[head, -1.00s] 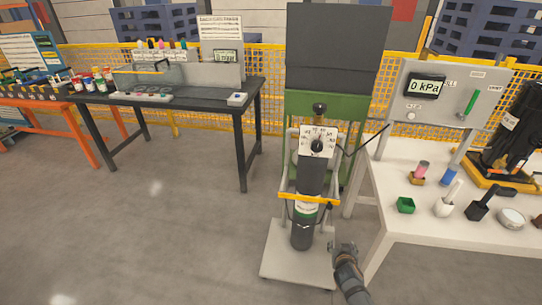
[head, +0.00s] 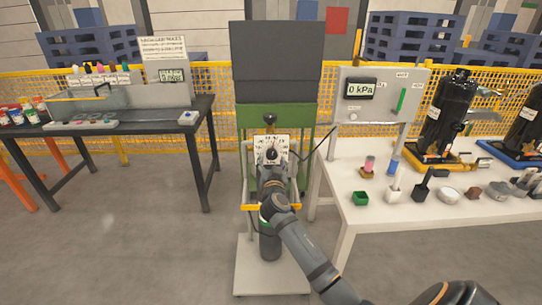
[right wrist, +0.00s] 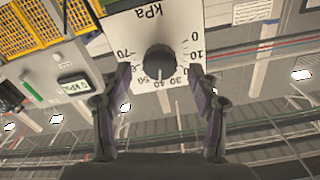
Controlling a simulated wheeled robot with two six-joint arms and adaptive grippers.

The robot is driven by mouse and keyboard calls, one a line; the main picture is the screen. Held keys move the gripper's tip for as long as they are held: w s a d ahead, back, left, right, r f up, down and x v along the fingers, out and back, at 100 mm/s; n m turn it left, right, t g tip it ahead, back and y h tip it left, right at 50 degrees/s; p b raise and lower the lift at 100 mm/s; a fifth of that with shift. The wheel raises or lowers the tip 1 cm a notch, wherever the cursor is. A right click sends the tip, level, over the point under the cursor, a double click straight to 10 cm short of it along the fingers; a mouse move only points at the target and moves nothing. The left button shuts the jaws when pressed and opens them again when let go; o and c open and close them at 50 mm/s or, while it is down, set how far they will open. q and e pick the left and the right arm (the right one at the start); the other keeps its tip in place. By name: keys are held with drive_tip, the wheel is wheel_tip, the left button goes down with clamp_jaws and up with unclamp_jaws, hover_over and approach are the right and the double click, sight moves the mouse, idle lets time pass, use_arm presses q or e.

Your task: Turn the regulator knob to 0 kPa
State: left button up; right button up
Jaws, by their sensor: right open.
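The regulator's white dial plate (head: 284,144) sits at the top of the cylinder stand in the head view. In the right wrist view the plate (right wrist: 115,28) appears upside down, with kPa marks from 0 to 70. The black round knob (right wrist: 160,57) is at its centre; its pale pointer is around the 40 to 50 marks, but exactly where is hard to tell. My right gripper (right wrist: 160,72) is open, its fingers on either side of the knob with visible gaps. In the head view my right gripper (head: 271,168) covers part of the dial. My left gripper is not in view.
A panel (head: 345,107) with a display (head: 361,89) reading 0 kPa and a green lever (head: 402,99) stands on the white table (head: 345,190) to the right. A dark table (head: 150,124) is at the left.

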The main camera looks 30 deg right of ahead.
sight(272, 154)
drive_tip(key=shift+x, duration=1.4)
drive_tip(key=c, duration=1.2)
